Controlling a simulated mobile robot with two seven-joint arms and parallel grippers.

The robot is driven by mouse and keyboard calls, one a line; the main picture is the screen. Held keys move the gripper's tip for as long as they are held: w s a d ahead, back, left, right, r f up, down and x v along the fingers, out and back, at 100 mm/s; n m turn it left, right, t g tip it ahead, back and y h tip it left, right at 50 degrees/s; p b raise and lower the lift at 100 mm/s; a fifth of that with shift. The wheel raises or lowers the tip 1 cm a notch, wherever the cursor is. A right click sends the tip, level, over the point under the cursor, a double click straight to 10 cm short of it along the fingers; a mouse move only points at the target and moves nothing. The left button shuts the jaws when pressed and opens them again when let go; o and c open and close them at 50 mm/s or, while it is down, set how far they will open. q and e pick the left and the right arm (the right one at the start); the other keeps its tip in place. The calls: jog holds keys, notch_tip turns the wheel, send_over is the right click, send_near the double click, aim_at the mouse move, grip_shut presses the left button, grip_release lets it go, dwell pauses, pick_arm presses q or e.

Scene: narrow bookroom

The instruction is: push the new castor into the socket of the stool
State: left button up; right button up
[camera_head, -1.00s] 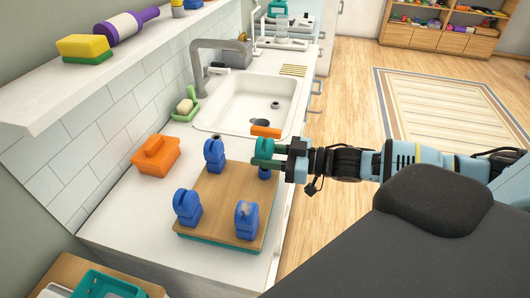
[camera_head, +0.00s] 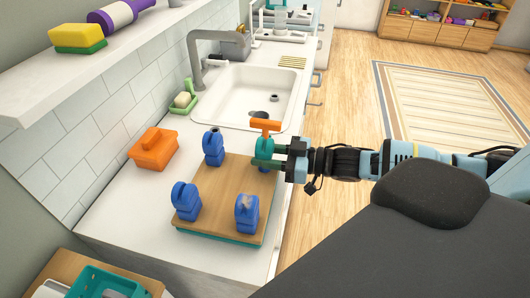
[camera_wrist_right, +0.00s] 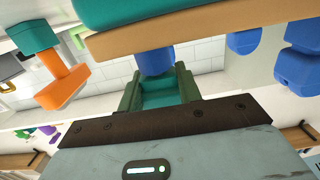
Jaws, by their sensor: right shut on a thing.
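The stool lies upside down on the counter, with its wooden underside (camera_head: 222,192) facing up. Blue castors stand at three corners: far left (camera_head: 214,146), near left (camera_head: 186,200) and near right (camera_head: 247,212). My left gripper is out of view.
An orange-handled tool (camera_head: 265,125) stands just behind the castor; its teal base shows in the wrist view (camera_wrist_right: 33,37). An orange box (camera_head: 153,149) is left of the stool. The sink (camera_head: 255,95) lies beyond, and a wall shelf (camera_head: 110,75) overhangs at left.

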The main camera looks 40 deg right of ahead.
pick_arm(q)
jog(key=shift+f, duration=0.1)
pick_arm(e)
jog(key=shift+f, duration=0.35)
jog(key=o, duration=1.7)
jog(key=shift+s+d, duration=0.1)
jog(key=shift+s+d+r+p, duration=0.3)
jog(key=shift+s+d+p, duration=0.3)
jog(key=shift+s, duration=0.1)
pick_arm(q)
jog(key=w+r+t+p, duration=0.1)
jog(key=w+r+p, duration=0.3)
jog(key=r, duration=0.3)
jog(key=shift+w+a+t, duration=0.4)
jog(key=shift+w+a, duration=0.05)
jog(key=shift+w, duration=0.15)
pick_arm(e)
jog(key=v, duration=0.8)
jog(key=shift+f, duration=0.2)
